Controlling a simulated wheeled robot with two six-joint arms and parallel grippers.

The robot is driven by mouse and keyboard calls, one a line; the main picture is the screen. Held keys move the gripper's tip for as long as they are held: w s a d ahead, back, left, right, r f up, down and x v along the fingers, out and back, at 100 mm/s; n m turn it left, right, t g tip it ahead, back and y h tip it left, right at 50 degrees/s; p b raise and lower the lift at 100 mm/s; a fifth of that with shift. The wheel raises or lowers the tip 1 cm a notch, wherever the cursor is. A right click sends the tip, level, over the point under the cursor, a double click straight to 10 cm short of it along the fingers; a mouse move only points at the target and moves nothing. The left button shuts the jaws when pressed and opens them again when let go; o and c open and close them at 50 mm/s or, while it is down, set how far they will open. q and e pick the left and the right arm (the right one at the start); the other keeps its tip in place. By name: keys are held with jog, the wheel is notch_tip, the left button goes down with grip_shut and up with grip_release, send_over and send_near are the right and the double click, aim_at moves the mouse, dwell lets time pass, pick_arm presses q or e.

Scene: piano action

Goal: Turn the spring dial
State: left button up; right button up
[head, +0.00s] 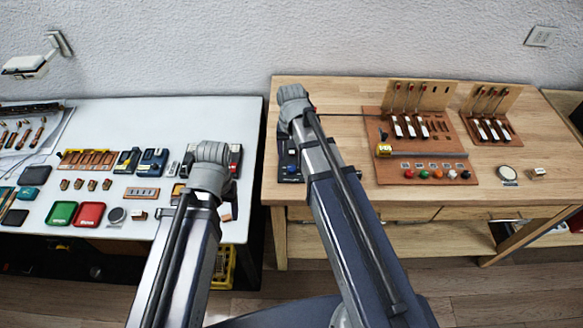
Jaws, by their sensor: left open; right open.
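I cannot tell for sure which part is the spring dial. A brown piano action board (400,178) lies on the wooden workbench, with upright levers, white-tipped parts, a small yellow block (383,149) and a row of coloured knobs (437,174). My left gripper (235,163) is at the right end of the white table, partly behind my arm. My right gripper (290,163) is over the left end of the workbench, left of the board and apart from it. Both are open; their fingers are hard to make out, and I see nothing held.
The white table (100,185) holds green and red trays (90,214) and several small tools. A gap separates the tables.

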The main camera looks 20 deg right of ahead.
aim_at(291, 167)
notch_tip(291, 167, down, 5)
jog(key=b, duration=0.4)
jog(key=shift+f, duration=0.1)
jog(key=shift+c, duration=0.3)
grip_shut()
